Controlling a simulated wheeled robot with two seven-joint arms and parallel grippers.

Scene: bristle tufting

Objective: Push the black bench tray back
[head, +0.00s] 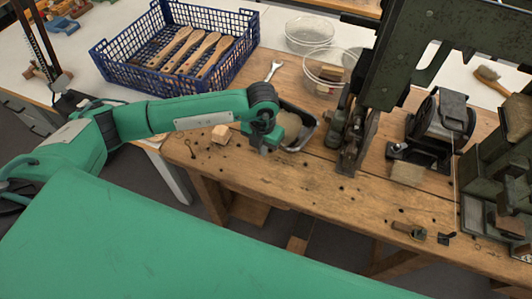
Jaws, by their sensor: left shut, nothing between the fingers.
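The black bench tray (312,131) sits on the wooden workbench (330,200), left of the green machine. It has a dark rim and a rounded beige thing inside, partly hidden by my arm. My left arm reaches in from the left. My left gripper (265,147) is shut and empty, pointing down at the left front side of the tray. I cannot tell whether it touches the tray. My right gripper is not in view.
A wooden block (221,134) lies left of my gripper. A blue crate (150,80) holds wooden brush handles. The green machine (405,60) stands right. The bench front is mostly clear.

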